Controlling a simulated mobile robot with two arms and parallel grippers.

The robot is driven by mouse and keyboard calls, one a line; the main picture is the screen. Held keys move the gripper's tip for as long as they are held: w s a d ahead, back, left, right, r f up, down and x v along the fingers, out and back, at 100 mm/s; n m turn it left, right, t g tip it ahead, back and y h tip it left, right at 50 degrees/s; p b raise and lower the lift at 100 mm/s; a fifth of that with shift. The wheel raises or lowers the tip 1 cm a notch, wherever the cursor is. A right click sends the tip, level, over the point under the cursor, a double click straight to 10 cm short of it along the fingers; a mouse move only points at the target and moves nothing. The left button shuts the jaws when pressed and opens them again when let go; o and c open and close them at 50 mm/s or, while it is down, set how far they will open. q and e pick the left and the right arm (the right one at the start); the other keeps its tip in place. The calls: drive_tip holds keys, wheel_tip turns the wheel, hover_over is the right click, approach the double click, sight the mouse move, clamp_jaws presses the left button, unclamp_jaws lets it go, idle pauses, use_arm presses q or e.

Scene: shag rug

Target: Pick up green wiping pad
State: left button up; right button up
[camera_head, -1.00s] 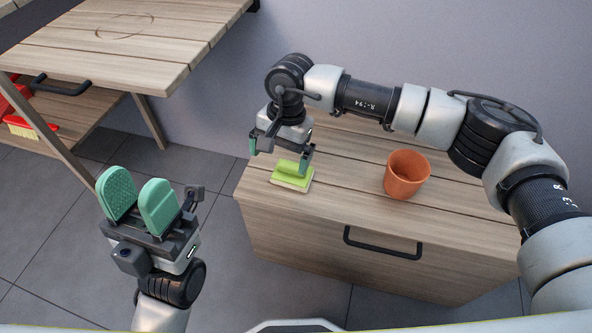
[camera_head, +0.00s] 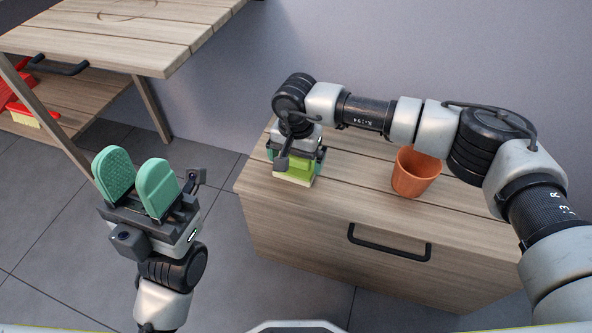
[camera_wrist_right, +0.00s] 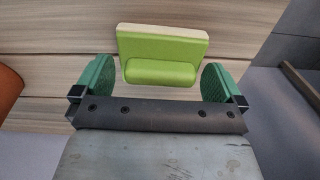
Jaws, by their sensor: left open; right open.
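The green wiping pad (camera_head: 296,168) lies on the wooden cabinet top near its left front corner. It has a raised green grip and a pale base edge. In the right wrist view the pad (camera_wrist_right: 162,52) sits just beyond and between the fingertips of my right gripper (camera_wrist_right: 160,80). In the head view my right gripper (camera_head: 296,155) is directly over the pad, pointing down, and partly hides it. Its green fingers are open, one on each side of the pad's grip. My left gripper (camera_head: 134,184) is open and empty, pointing up, left of the cabinet over the floor.
An orange pot (camera_head: 415,172) stands on the cabinet top (camera_head: 355,185) to the right of the pad, below my right arm. The cabinet front has a black handle (camera_head: 388,243). A wooden table (camera_head: 120,45) with a lower shelf stands at the upper left.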

drive_tip(key=shift+f, duration=0.3)
drive_tip(key=shift+c, duration=0.5)
drive_tip(key=c, duration=0.5)
drive_tip(key=shift+r, duration=0.1)
